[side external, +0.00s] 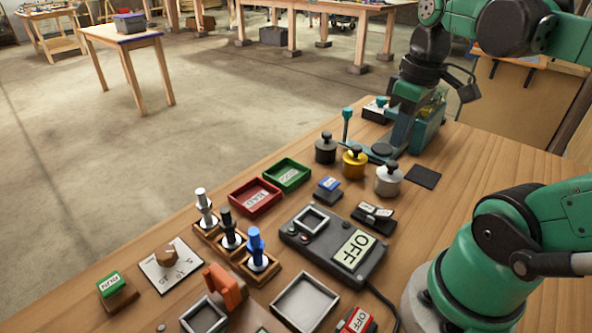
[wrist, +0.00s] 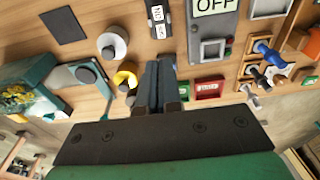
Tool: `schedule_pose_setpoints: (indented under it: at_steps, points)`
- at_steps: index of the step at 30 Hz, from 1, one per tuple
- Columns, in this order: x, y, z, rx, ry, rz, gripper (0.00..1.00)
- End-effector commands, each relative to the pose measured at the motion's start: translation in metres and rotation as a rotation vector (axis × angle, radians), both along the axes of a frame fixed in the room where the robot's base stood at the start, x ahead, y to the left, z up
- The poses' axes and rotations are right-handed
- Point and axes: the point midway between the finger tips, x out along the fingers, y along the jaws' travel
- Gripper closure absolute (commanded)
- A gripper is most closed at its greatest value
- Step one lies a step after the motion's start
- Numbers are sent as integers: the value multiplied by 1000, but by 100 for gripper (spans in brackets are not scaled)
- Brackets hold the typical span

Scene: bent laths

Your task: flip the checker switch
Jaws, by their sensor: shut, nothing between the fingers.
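A grey checker box (side external: 335,245) with a framed window, small buttons and a large OFF label (side external: 356,250) lies mid-table. Its OFF label (wrist: 214,7) and framed window (wrist: 212,50) also show in the wrist view. A small black switch block (side external: 373,216) with two white labels sits beside the box; it also shows in the wrist view (wrist: 158,20). I cannot tell for certain which part is the checker's switch. My gripper (wrist: 158,64) is shut and empty, above the table between the yellow weight and the red tray in the wrist view.
Grey, yellow (side external: 354,163) and white (side external: 388,180) knobbed weights, a red tray (side external: 255,196) and a green tray (side external: 287,175) stand nearby. A teal lever device (wrist: 35,85) is left of my gripper. Upright posts (side external: 256,250) on wooden blocks stand left of the box.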

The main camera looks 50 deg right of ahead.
Motion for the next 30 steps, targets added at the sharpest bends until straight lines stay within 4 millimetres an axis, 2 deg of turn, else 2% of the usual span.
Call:
schedule_pose_setpoints:
  at_steps: [5, 10, 18, 30]
  points:
    - [1, 0, -1, -1, -1, 0, 100]
    - [2, 0, -12, -1, -2, 0, 100]
    - [6, 0, -52, -2, -2, 1, 100]
    - [10, 0, -100, -2, -2, 0, 100]
